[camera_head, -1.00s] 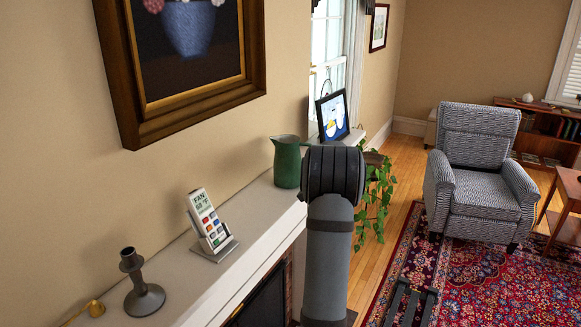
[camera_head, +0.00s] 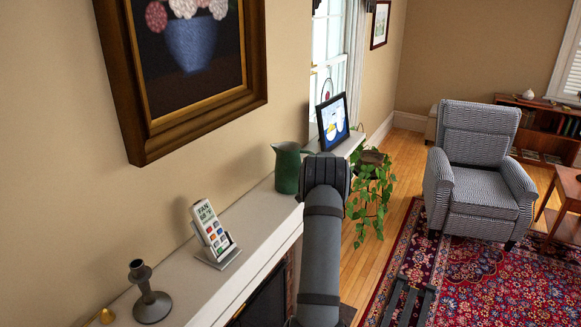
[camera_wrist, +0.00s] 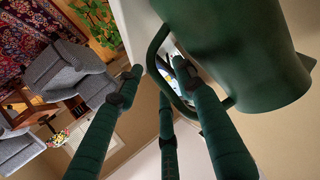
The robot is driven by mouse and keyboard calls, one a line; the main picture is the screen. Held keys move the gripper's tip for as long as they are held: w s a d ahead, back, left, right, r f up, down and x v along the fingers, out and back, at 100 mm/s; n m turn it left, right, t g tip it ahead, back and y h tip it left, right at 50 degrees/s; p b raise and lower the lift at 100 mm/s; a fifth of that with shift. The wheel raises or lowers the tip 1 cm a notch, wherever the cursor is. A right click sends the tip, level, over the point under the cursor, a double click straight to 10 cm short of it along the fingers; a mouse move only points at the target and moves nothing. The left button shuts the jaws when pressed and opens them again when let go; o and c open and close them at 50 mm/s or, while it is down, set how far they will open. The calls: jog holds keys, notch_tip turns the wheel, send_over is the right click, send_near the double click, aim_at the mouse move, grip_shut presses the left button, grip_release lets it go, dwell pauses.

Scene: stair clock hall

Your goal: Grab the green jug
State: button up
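The green jug (camera_head: 287,171) stands upright on the white mantel (camera_head: 250,213), just left of the end of my arm in the head view. In the wrist view the jug (camera_wrist: 245,50) fills the upper right, with its looped handle (camera_wrist: 155,52) toward my fingers. My gripper (camera_wrist: 157,75) is open, its fingers spread. The right finger overlaps the handle in the picture; I cannot tell whether it touches it.
A remote in a stand (camera_head: 212,235) and a dark candlestick (camera_head: 150,292) stand on the mantel nearer me. A framed picture (camera_head: 333,122) stands beyond the jug. A leafy plant (camera_head: 371,195) is right of the mantel's far end. A large painting (camera_head: 195,75) hangs above.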

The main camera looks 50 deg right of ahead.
grip_shut()
dwell(0.5)
dwell(0.5)
jog(key=shift+w+r, duration=0.1)
